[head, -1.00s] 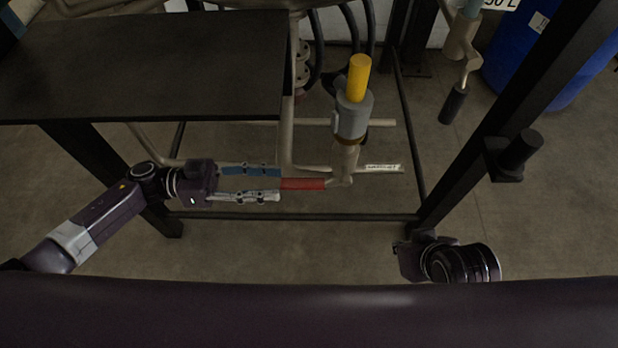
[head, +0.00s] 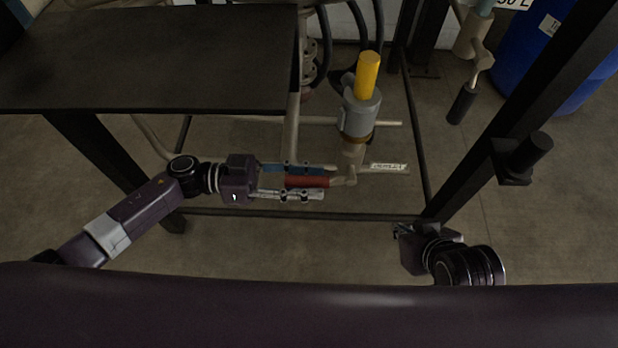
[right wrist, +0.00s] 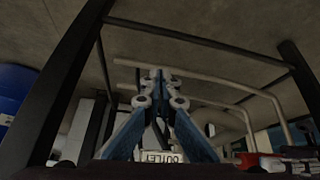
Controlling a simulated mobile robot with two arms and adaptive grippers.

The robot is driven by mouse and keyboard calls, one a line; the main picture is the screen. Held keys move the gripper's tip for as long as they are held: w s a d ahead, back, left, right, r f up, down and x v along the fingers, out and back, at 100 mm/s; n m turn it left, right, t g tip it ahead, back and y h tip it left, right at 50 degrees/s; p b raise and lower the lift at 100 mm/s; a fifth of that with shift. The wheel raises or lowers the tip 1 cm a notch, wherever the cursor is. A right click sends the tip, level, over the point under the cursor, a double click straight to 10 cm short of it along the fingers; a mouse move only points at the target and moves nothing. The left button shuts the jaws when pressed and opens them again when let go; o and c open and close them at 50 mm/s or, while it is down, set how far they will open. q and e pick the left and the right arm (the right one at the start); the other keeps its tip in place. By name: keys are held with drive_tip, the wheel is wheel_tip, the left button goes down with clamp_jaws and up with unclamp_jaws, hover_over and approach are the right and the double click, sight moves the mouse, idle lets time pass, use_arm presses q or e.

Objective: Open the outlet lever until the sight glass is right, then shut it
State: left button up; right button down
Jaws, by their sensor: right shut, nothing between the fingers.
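The red outlet lever (head: 307,182) sticks out leftward from a pale pipe fitting (head: 350,178). A small white tag (head: 388,167) lies to its right; part of its OUTLET lettering shows in the right wrist view (right wrist: 161,157). My left gripper (head: 323,181) is open, its blue finger behind the lever and its silver finger in front. I cannot tell whether either finger touches it. The lever also shows in the right wrist view (right wrist: 250,160). My right gripper (head: 398,231) is shut and empty, low right of the lever; its fingers meet in its wrist view (right wrist: 160,78). I cannot identify the sight glass for sure.
A grey cylinder with a yellow top (head: 368,76) stands above the lever's fitting. A dark tabletop (head: 140,60) is at upper left. A black-gripped handle (head: 461,104) hangs at upper right. A dark slanting post (head: 480,165) and a blue drum (head: 548,62) stand at right.

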use_arm(q)
clamp_jaws()
